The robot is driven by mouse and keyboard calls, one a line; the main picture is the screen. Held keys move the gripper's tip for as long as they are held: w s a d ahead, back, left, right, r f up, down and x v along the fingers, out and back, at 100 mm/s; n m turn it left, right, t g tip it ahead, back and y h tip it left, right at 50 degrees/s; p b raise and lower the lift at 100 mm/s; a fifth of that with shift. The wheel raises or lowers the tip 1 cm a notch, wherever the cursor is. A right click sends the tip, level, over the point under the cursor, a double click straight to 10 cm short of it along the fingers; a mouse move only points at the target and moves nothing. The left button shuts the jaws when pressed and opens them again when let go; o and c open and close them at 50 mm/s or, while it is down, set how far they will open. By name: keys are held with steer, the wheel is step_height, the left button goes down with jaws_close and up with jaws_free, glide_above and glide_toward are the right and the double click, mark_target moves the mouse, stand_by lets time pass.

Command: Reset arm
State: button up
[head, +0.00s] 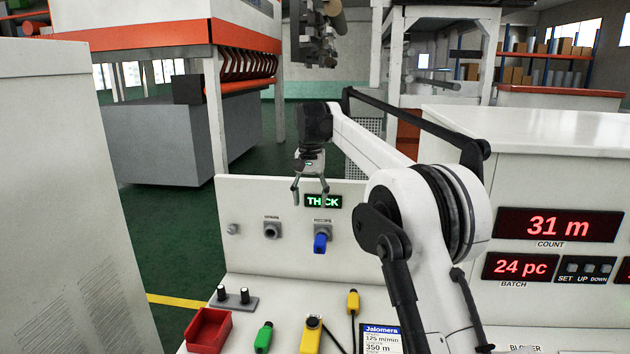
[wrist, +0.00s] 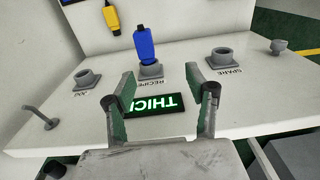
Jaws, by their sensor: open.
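My gripper (head: 310,201) is open and empty, its fingers pointing down in front of the upright panel (head: 256,205), close to the green display (head: 323,201) that reads THICK. In the wrist view my gripper (wrist: 168,92) has its two fingers spread either side of this display (wrist: 155,103). A blue plug (head: 320,242) sits in the socket marked RECIPE, below the display; it also shows in the wrist view (wrist: 146,43). The SPARE socket (head: 272,230) is empty.
A white cabinet with red counters (head: 558,225) stands at right. A grey cabinet (head: 65,200) stands at left. Hanging machinery (head: 318,35) is above.

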steer(key=s+d+r+t+b, duration=0.1)
steer(key=s+d+r, duration=0.1)
steer(key=s+d, duration=0.45)
steer(key=s+d+r+t+b, duration=0.1)
steer(key=s+d+r, duration=0.15)
steer(key=s, duration=0.65)
steer(key=s+d+r+t+b, duration=0.1)
steer(key=s+d, duration=0.4)
steer(key=s, duration=0.3)
steer(key=s+d+f+t+b, duration=0.1)
steer(key=s+d+f, duration=0.2)
steer(key=s+f, duration=0.6)
steer(key=s+d+f+n+t+b, duration=0.1)
steer(key=s+d+f, duration=0.3)
steer(key=s+f, duration=0.5)
steer(key=s+t+b, duration=0.1)
steer(key=s, duration=0.6)
steer(key=shift+s+t, duration=0.3)
steer(key=shift+s, duration=0.1)
